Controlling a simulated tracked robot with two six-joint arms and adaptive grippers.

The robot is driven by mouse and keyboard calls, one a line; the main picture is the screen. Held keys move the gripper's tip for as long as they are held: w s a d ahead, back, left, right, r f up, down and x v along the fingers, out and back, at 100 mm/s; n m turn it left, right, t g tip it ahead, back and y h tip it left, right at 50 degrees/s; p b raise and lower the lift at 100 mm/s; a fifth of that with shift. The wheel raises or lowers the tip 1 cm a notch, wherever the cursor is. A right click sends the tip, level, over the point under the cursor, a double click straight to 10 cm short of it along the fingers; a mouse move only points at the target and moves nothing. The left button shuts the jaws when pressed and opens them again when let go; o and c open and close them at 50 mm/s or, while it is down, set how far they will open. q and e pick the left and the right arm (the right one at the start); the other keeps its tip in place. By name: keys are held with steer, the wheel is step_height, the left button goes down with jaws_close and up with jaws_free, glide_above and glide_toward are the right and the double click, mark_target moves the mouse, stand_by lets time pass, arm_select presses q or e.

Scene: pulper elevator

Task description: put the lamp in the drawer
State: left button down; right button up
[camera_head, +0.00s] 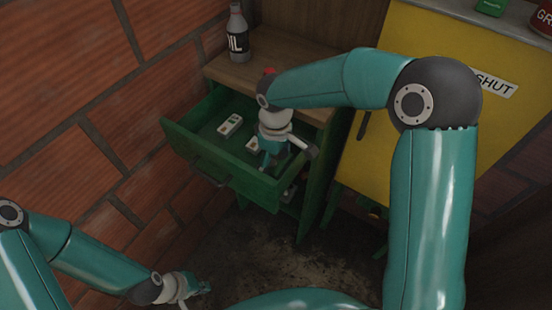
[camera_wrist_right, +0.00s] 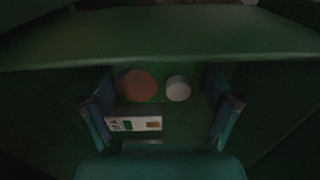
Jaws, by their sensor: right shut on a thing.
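The open green drawer (camera_head: 238,178) juts from the wooden cabinet. My right gripper (camera_head: 270,158) reaches down into it. The right wrist view shows its two fingers (camera_wrist_right: 160,115) well apart, at left and right. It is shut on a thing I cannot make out. Between the fingers show an orange-red round thing (camera_wrist_right: 139,86), a white round thing (camera_wrist_right: 178,88) and a small labelled white box (camera_wrist_right: 133,124). I cannot tell which thing, if any, is the lamp. My left gripper (camera_head: 198,287) is low over the floor, away from the drawer; its jaws are unclear.
A bottle (camera_head: 237,36) stands on the cabinet top (camera_head: 285,68). A small white box (camera_head: 230,127) lies in the drawer's left part. A yellow cabinet (camera_head: 400,150) stands to the right, a brick wall (camera_head: 70,70) to the left. The floor before the drawer looks clear.

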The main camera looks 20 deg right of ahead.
steer(key=o, duration=1)
steer(key=shift+o, duration=0.2)
steer(key=shift+r, duration=0.15)
step_height(320, 180, up, 12)
steer(key=p, duration=0.1)
